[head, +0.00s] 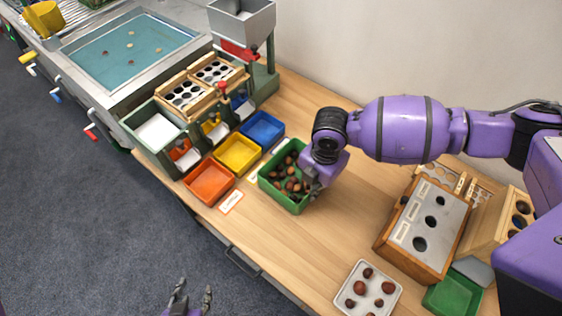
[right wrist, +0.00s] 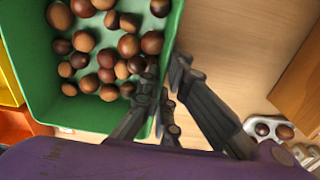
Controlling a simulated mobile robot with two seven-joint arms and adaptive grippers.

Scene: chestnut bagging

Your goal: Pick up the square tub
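A squarish green tub (head: 268,178) of brown chestnuts stands on the wooden bench. It fills the upper left of the right wrist view (right wrist: 95,118). My right gripper (head: 312,188) is at the tub's right side in the head view. In the right wrist view, its dark fingers (right wrist: 164,70) lie on both sides of the tub's near wall, one over the inside and others outside. Whether they press on the wall is unclear. My left gripper (head: 194,290) is at the bottom of the head view, its fingers apart and empty, off the bench's front edge.
Orange (head: 208,197), yellow (head: 238,172) and blue (head: 262,146) trays sit left of the tub. A wooden box with a holed grey top (head: 436,205), a white tray with several chestnuts (head: 346,306) and a green container (head: 452,294) are at right.

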